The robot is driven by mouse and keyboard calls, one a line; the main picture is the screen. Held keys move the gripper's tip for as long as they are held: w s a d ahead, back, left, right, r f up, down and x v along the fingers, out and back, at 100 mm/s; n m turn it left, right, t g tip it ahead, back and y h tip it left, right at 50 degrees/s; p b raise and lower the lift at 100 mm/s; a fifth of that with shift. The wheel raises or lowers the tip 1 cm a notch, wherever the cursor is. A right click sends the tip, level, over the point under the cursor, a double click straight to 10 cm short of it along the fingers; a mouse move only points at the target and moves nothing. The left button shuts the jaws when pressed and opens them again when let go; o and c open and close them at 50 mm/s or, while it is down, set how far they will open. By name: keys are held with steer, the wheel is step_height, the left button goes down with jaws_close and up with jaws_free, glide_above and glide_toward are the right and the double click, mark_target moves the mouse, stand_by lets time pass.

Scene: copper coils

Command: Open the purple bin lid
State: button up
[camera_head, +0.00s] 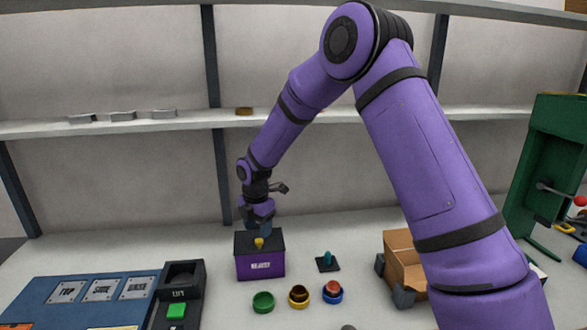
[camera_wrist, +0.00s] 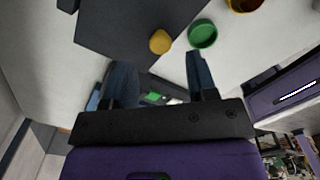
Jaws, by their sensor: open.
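The purple bin (camera_head: 260,265) stands on the table with its dark lid (camera_head: 274,238) lying flat over the top. A small yellow knob (camera_head: 259,243) sits on the lid. In the wrist view the dark lid (camera_wrist: 115,30) fills the upper left, with the knob (camera_wrist: 160,41) near its edge. My gripper (camera_head: 258,229) is above the back part of the lid, and its fingertips are hard to make out there. In the wrist view my gripper (camera_wrist: 160,75) is open and empty, fingers apart on either side of the knob's line. I cannot tell whether it touches the lid.
Green (camera_head: 263,302), yellow (camera_head: 299,296) and blue (camera_head: 332,292) round cups stand in front of the bin. A teal peg on a dark base (camera_head: 327,262) and a cardboard box (camera_head: 402,262) are to the right. A black unit with a green button (camera_head: 176,311) is at left. A shelf (camera_head: 170,125) runs behind.

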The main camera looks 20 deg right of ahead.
mark_target(260, 240)
steer(key=s+d+r+m, duration=0.2)
steer(key=s+r+m, duration=0.1)
steer(key=r, duration=0.4)
steer(key=s+d+r+m+t, duration=0.1)
steer(key=s+d+r+m, duration=0.1)
steer(key=s+r, duration=0.2)
steer(key=s+d+r+m+t, duration=0.1)
steer(key=s+d+r+m, duration=0.1)
steer(key=r, duration=0.8)
steer(key=shift+s+d+r+m+h, duration=0.3)
steer(key=shift+s+m, duration=0.5)
steer(key=shift+s, duration=0.35)
